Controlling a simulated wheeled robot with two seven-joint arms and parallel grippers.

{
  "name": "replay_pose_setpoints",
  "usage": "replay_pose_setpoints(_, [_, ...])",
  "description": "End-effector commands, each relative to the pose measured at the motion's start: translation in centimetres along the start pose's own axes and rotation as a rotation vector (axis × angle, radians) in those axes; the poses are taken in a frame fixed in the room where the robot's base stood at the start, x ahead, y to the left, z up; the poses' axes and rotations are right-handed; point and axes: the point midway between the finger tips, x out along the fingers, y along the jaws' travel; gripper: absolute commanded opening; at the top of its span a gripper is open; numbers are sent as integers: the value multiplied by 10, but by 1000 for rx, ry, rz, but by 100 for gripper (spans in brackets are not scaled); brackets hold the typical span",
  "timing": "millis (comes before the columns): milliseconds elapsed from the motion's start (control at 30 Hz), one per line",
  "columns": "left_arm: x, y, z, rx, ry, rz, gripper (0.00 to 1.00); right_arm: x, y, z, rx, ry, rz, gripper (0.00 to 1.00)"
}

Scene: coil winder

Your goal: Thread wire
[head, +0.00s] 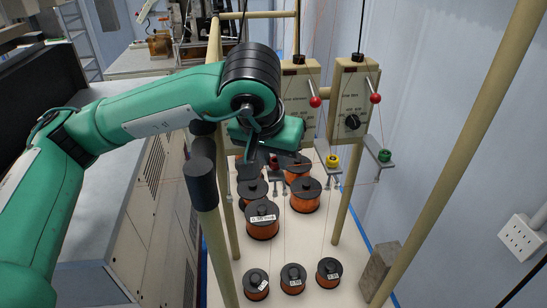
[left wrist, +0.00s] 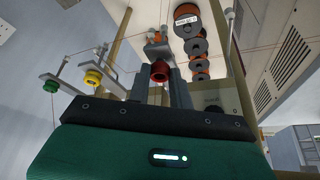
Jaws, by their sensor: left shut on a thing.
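My left gripper (left wrist: 160,84) is shut, its two grey fingers on either side of a small red ring-shaped guide (left wrist: 160,70). In the head view the left gripper (head: 268,158) points down in front of the winder's posts, its fingertips partly hidden by my wrist. A yellow guide (head: 332,160) and a green guide (head: 384,155) sit on metal brackets to its right. Thin wires run near the brackets and down to copper wire spools (head: 262,220). I cannot tell whether a wire passes through the red guide. My right gripper is not in view.
Two beige control boxes, one with a dial (head: 352,105), hang behind the brackets with red-ball levers (head: 375,98). Tan posts (head: 470,130) frame the white board of spools. A grey block (head: 378,268) stands at the right. A wall socket (head: 522,236) is far right.

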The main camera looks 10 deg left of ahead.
Motion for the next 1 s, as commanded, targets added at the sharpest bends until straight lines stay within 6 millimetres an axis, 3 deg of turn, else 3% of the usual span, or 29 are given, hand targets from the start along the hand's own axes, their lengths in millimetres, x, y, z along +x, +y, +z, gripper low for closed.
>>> replay_pose_setpoints(33, [12, 2, 10, 13, -23, -5, 1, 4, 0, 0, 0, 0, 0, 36])
replay_pose_setpoints(267, [13, 2, 11, 16, -24, -4, 1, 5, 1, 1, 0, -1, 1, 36])
replay_pose_setpoints(1000, [-3, 2, 2, 11, -17, -3, 1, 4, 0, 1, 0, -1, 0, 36])
